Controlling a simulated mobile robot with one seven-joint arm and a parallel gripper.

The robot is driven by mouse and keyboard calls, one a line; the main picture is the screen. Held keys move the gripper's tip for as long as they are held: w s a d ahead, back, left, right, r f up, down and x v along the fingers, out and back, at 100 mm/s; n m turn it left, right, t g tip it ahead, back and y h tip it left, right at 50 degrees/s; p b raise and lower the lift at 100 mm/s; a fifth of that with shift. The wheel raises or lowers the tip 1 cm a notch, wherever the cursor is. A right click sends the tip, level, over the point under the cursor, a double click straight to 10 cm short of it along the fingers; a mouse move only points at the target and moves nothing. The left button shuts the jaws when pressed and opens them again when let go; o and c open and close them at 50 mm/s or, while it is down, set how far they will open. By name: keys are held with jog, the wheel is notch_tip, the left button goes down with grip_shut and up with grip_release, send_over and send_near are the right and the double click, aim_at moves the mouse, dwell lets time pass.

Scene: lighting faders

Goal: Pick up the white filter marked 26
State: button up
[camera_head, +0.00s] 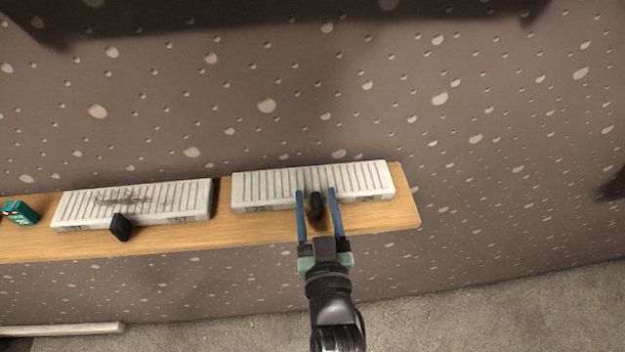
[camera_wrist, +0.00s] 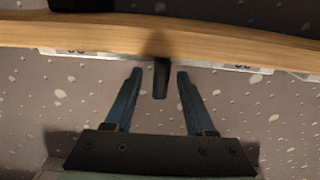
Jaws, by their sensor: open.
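Two white ribbed filters lie on a wooden shelf in the head view: one at the right (camera_head: 265,187) and one at the left (camera_head: 185,200) with dark smudges on top. Small marks show on their front faces, but I cannot read a 26. My gripper (camera_head: 316,192) is open at the right filter's front, its blue fingers on either side of a black handle-like piece (camera_head: 317,207). In the wrist view the black piece (camera_wrist: 161,80) stands between the fingertips (camera_wrist: 160,72), with a gap on both sides. A thin white filter edge (camera_wrist: 215,65) shows behind it.
The wooden shelf (camera_head: 408,213) has a bare right end. Another black piece (camera_head: 120,228) stands in front of the left filter. A teal box (camera_head: 19,213) sits at the far left. A pale bar (camera_head: 70,329) lies lower left. A speckled wall surrounds the shelf.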

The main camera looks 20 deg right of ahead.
jog(key=shift+x, duration=1.3)
jog(key=shift+c, duration=0.3)
grip_shut()
jog(key=shift+r, duration=0.1)
